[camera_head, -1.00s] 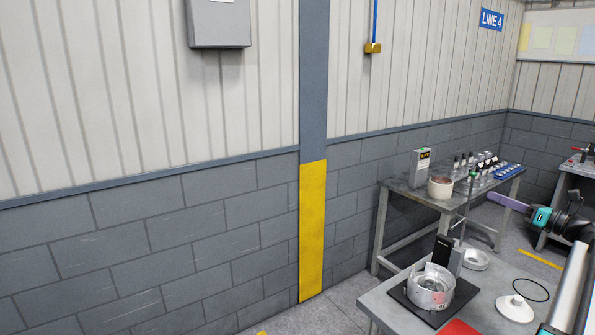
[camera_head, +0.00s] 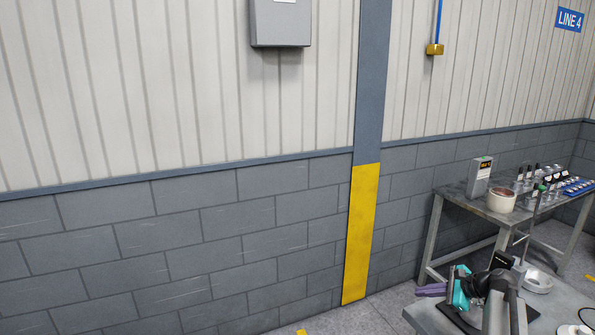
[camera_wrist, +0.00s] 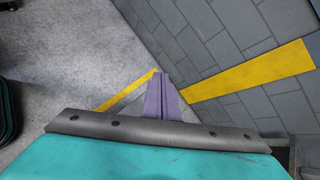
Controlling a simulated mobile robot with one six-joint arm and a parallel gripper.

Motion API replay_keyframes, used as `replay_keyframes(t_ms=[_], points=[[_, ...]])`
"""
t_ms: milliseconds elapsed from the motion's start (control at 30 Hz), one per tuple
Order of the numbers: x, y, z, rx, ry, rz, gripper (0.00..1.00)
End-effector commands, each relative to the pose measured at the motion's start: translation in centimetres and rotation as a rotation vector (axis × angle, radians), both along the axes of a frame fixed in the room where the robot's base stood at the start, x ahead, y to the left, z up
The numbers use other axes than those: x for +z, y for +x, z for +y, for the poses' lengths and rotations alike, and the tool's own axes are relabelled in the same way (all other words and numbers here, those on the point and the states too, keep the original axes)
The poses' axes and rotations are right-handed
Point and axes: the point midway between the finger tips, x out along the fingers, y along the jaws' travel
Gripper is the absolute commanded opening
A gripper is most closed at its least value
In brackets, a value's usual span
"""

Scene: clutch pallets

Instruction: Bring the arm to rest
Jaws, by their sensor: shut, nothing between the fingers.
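My gripper (camera_head: 431,290) shows at the lower right of the head view, with purple fingers and a teal body. Its fingers point left, past the left edge of the near grey table (camera_head: 436,318). In the wrist view the purple fingers (camera_wrist: 162,97) are shut together with nothing between them. They are over bare grey floor, close in the picture to the foot of the block wall. My arm hides most of what stands on the near table.
A back table (camera_head: 452,191) against the wall holds a grey box (camera_head: 479,176), a round pot (camera_head: 501,199) and several bottles. A yellow-based column (camera_head: 360,235) stands on the wall. A white dish (camera_head: 537,281) is right of my arm. Floor left of the table looks clear.

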Motion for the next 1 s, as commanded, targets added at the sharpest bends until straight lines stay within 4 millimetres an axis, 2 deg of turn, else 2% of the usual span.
replay_keyframes(t_ms=[33,100,267,500,800,1000], points=[[-1.5,-0.6,2.3,0.056,-0.051,0.005,0.00],[-3.5,-1.3,4.6,0.136,-0.127,0.007,0.00],[-7.8,-3.4,9.6,0.335,-0.299,0.004,0.00],[-13.3,-7.4,15.9,0.669,-0.539,-0.013,0.00],[-18.5,-13.5,21.5,1.134,-0.803,-0.052,0.00],[-20.5,-16.7,23.6,1.408,-0.929,-0.084,0.00]])
